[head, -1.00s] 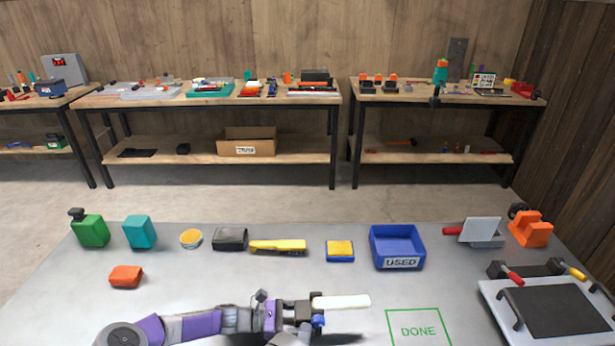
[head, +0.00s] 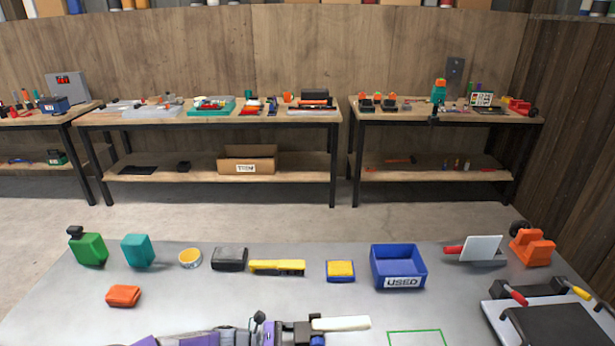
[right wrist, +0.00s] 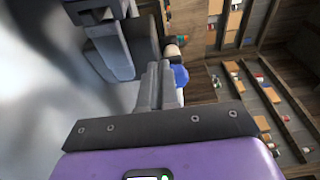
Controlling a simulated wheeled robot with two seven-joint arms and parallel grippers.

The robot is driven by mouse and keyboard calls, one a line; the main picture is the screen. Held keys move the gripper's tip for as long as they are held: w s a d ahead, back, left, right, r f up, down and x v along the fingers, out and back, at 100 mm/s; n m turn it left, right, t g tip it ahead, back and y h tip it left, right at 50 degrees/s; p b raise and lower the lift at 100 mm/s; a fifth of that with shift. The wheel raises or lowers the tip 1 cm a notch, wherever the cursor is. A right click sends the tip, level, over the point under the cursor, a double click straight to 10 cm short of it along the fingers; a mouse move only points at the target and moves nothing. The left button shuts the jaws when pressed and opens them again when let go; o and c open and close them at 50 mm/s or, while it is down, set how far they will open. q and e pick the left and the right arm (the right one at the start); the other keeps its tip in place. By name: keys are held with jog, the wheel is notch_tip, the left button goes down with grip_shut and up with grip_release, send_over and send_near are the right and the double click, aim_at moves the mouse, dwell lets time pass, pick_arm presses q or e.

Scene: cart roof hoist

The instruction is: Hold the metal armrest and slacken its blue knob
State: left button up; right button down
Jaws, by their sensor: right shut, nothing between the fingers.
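The armrest shows in the head view as a pale bar (head: 340,323) with a dark block at its left end, over the grey table's front part. A blue knob (head: 317,340) sits under that block, cut by the frame's lower edge. My left gripper (head: 294,327) comes in from the left and appears shut on the armrest at the dark block; the fingertips are hard to make out. In the right wrist view my right gripper (right wrist: 160,85) is shut and empty. The blue knob (right wrist: 181,77) shows just beside its fingertips; whether they touch I cannot tell. The right gripper is outside the head view.
A blue USED bin (head: 398,268) stands at the table's back. Several items line the back edge, including a yellow tool (head: 277,267) and a green bottle (head: 89,249). A green-outlined square (head: 420,337) lies at front. A black-topped tray (head: 550,325) stands at right.

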jog(key=shift+s, duration=2.65)
jog(key=w+r, duration=0.2)
jog(key=w, duration=0.4)
jog(key=shift+r, duration=0.15)
jog(key=shift+w+d, duration=0.1)
jog(key=shift+d, duration=0.1)
